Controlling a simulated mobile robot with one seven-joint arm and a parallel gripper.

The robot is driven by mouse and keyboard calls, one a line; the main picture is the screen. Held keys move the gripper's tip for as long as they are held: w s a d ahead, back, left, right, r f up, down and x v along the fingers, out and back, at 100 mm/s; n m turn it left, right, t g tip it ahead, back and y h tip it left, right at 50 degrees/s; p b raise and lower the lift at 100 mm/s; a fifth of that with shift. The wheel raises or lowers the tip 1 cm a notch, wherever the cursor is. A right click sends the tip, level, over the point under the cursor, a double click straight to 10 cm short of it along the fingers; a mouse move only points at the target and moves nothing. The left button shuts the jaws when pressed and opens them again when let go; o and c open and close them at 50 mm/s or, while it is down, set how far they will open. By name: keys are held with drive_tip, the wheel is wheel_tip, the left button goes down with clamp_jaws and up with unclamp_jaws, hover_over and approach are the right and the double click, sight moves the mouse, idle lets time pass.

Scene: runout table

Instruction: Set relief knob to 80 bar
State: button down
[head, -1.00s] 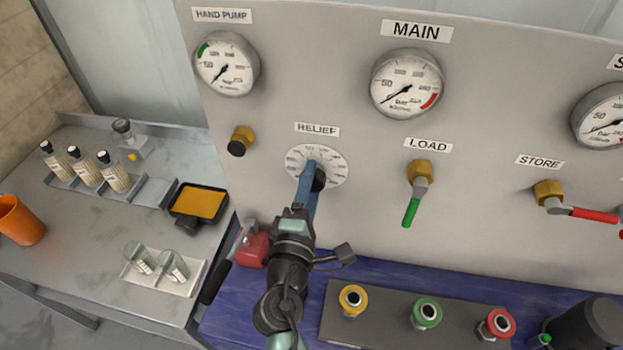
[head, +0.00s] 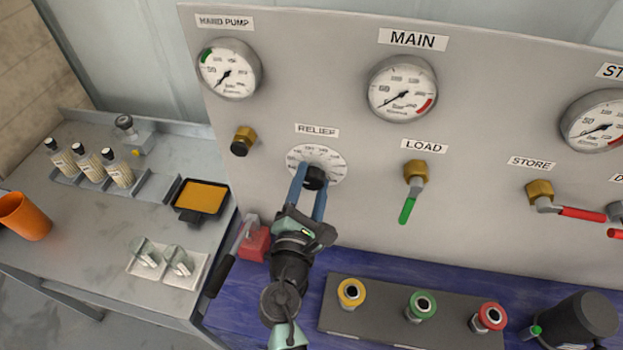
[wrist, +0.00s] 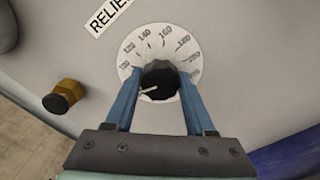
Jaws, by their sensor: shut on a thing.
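The relief knob (head: 315,178) is black and sits at the middle of a white round dial (head: 334,161) under the RELIEF label (head: 317,130). My gripper (head: 310,182) has its two blue fingers on either side of the knob, shut on it. In the wrist view, the knob (wrist: 163,76) is between the fingers (wrist: 157,92), and its white pointer line points to the lower left. Dial numbers around 120 to 180 show above the knob. The left finger covers part of the scale on the pointer's side, so I cannot read its exact value.
The LOAD valve (head: 409,208) with a green lever is to the right. A brass fitting with a black cap (head: 243,141) is to the left. A hand pump lever (head: 228,262) and red block (head: 255,243) are below left. Coloured couplings (head: 421,304) stand below on the right.

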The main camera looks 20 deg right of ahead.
idle(0.4)
drive_tip(key=shift+c, duration=1.2)
unclamp_jaws()
drive_tip(key=b+v, duration=0.3)
drive_tip(key=v, duration=1)
drive_tip(key=shift+b, duration=0.3)
